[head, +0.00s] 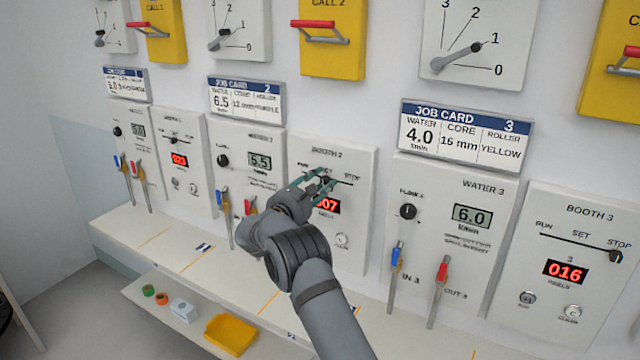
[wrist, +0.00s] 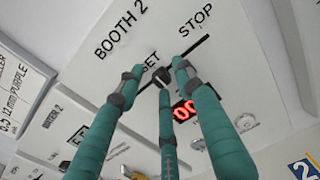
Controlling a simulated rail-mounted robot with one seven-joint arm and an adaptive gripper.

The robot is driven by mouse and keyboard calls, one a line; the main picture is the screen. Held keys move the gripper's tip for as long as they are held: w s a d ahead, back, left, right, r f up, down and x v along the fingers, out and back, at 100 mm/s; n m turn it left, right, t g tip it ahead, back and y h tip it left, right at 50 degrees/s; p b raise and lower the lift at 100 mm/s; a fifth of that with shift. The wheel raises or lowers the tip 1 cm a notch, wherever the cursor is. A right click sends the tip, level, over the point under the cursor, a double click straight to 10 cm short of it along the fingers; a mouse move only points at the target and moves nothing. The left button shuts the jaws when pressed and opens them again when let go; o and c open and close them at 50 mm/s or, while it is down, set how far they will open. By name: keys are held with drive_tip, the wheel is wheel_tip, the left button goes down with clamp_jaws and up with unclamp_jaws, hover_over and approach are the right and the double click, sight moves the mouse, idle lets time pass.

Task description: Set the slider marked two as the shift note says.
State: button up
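The booth 2 panel (head: 352,235) carries a horizontal slider track with SET near its middle and STOP at its right end. Its dark slider knob (wrist: 161,76) shows by the word SET in the wrist view. My gripper (head: 323,183) is at this knob, its teal fingers spread on either side of it. In the wrist view my gripper (wrist: 157,74) has its fingertips apart, with the knob between them; firm contact cannot be made out. The red display (head: 328,206) is partly covered. I see no readable shift note.
The booth 3 slider knob (head: 615,256) stands at STOP. Job card 2 (head: 247,98) hangs above, left of the booth 2 panel. Red and blue levers stick out beside my arm. A yellow tray (head: 231,335) and small items lie on the lower shelf.

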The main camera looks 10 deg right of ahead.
drive_tip(key=shift+a, duration=0.1)
drive_tip(key=v, duration=1.2)
